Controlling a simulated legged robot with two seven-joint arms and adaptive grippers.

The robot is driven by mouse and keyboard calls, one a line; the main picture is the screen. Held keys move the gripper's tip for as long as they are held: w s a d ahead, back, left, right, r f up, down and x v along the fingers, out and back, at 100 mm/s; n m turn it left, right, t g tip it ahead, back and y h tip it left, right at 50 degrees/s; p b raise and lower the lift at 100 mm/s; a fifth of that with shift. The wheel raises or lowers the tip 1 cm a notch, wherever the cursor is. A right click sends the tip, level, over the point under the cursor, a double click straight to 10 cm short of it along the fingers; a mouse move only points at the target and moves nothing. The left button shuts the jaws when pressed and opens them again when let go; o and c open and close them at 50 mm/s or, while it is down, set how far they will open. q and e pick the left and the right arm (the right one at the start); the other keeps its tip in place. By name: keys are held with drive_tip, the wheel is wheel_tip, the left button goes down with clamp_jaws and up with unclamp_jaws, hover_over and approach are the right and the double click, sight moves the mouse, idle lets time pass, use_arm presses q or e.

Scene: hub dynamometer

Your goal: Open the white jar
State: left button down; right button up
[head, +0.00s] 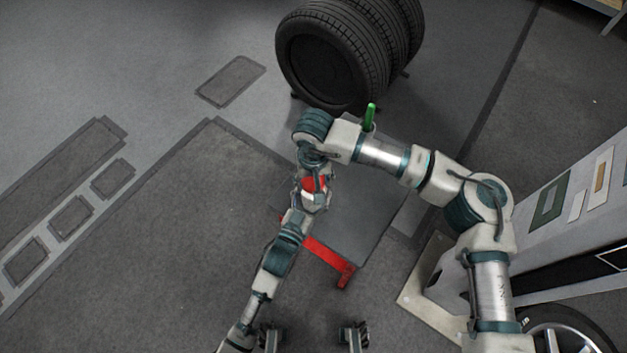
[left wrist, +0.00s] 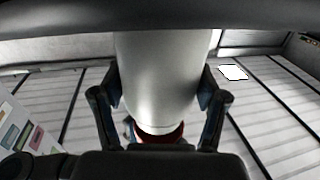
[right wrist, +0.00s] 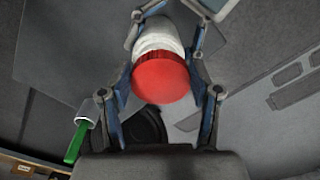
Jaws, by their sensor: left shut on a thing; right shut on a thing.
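The white jar with a red lid (head: 314,184) is held between my two grippers, above a dark-topped table, in the head view. In the left wrist view, the jar's white body (left wrist: 155,75) fills the gap between the fingers of my left gripper (left wrist: 158,108), which is shut on it. Part of the red lid shows beyond. In the right wrist view, the red lid (right wrist: 160,78) faces the camera with the white body behind it. My right gripper (right wrist: 163,92) is shut on the lid, one finger on each side. The lid still sits against the body.
The table (head: 358,215) has a red frame and a grey top. A green-handled object (head: 369,116) stands near my right forearm. Black tires (head: 340,55) stand at the back. A white machine (head: 560,225) is on the right. The floor to the left is clear.

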use_arm(q)
drive_tip(key=shift+f, duration=0.2)
use_arm(e)
drive_tip(key=shift+r, duration=1.95)
use_arm(q)
unclamp_jaws()
drive_tip(key=shift+r, duration=0.1)
